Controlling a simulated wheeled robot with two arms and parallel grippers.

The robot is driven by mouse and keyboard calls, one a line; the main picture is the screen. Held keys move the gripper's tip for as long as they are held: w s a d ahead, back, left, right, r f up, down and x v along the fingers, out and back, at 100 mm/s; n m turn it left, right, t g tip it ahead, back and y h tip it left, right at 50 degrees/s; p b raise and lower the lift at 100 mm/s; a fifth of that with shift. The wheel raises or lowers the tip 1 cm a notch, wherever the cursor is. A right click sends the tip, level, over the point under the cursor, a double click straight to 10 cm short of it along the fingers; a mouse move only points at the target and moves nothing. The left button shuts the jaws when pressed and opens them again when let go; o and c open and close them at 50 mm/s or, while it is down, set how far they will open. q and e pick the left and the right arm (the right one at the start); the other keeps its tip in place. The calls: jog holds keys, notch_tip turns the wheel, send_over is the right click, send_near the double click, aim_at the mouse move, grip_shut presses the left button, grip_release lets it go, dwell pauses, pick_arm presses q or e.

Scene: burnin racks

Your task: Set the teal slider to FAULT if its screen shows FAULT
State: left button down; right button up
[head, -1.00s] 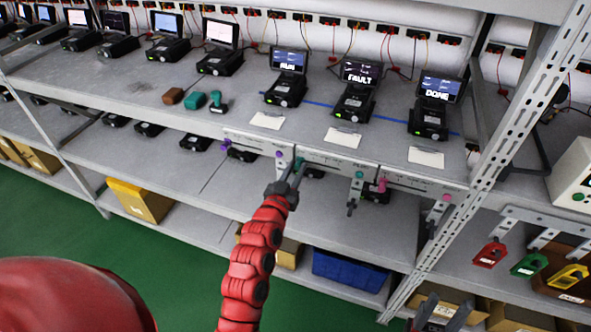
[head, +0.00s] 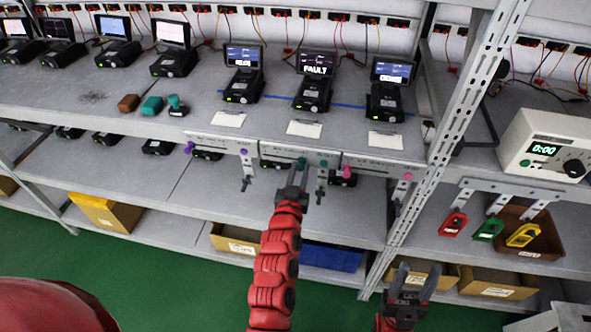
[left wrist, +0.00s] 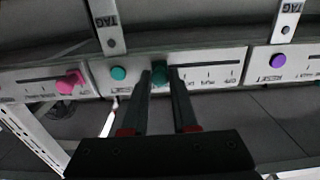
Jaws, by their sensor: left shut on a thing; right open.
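The teal slider knob (head: 302,162) sits on the middle rail (head: 272,158) at the shelf's front edge, toward the rail's right part. My left gripper (head: 294,184) is shut on the knob. The left wrist view shows the knob (left wrist: 159,76) between the fingertips, near the slot's left end in that upside-down view; the label under it is hidden. A round teal button (left wrist: 118,73) sits beside it on the same rail. The screen (head: 317,65) behind this rail reads FAULT. My right gripper (head: 410,280) is open and empty, low at front right.
Neighbouring rails carry a purple knob (head: 189,148) and a pink knob (head: 347,171). Metal tags hang below the rails. A perforated shelf post (head: 440,150) stands to the right.

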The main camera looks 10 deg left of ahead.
pick_arm(q)
jog(key=c, duration=0.9)
grip_release()
jog(key=shift+d, duration=0.2)
jog(key=shift+c, duration=0.2)
jog(key=shift+o, duration=1.1)
jog(key=shift+d, duration=0.1)
jog(key=shift+s, duration=0.1)
jog(key=shift+s+f, duration=0.15)
jog(key=shift+s, duration=0.1)
jog(key=s+b, duration=0.1)
jog(key=s, duration=1.5)
jog(key=shift+s+a, duration=0.35)
jog(key=shift+s, duration=0.05)
